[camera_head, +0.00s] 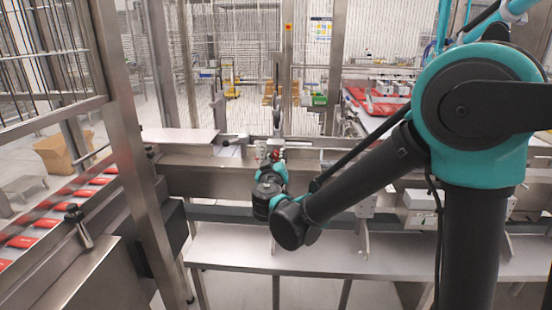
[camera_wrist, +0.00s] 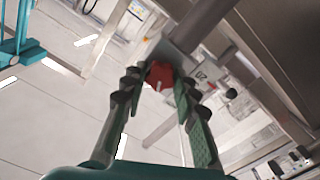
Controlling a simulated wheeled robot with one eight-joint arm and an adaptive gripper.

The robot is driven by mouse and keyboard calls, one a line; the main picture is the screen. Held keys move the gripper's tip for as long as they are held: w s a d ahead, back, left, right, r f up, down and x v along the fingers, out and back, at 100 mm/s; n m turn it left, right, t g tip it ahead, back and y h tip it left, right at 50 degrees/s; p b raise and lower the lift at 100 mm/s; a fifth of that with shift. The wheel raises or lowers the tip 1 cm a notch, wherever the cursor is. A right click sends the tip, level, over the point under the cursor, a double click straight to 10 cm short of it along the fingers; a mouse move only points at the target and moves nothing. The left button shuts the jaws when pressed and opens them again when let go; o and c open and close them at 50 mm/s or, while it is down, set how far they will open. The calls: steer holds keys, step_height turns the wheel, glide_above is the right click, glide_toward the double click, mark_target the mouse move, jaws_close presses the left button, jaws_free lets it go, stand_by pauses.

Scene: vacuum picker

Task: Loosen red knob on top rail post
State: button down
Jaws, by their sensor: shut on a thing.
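The red knob (camera_wrist: 160,75) is in the wrist view, between the tips of my gripper (camera_wrist: 152,82). The green-padded fingers close on it from both sides. The knob sits at the end of a grey post fitting (camera_wrist: 185,52), which has a dark rod running to the upper right. In the head view, my gripper (camera_head: 272,160) reaches to the rail, and only a small bit of red (camera_head: 275,155) shows at its tip. The rest of the knob is hidden there by the gripper and wrist.
A steel rail (camera_head: 200,158) runs across behind the gripper, with a flat shelf (camera_head: 235,250) below. At left, a steel frame post (camera_head: 128,130) stands beside a conveyor with red packs (camera_head: 60,210). White box units (camera_head: 415,203) sit on the right.

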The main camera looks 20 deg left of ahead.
steer(key=n, duration=1.2)
steer(key=shift+f+n, duration=0.1)
steer(key=shift+n, duration=0.3)
steer(key=n, duration=0.6)
steer(key=shift+f, duration=0.1)
steer(key=n, duration=0.6)
steer(key=c, duration=1.2)
jaws_free()
steer(key=shift+o, duration=0.2)
steer(key=shift+s, duration=0.15)
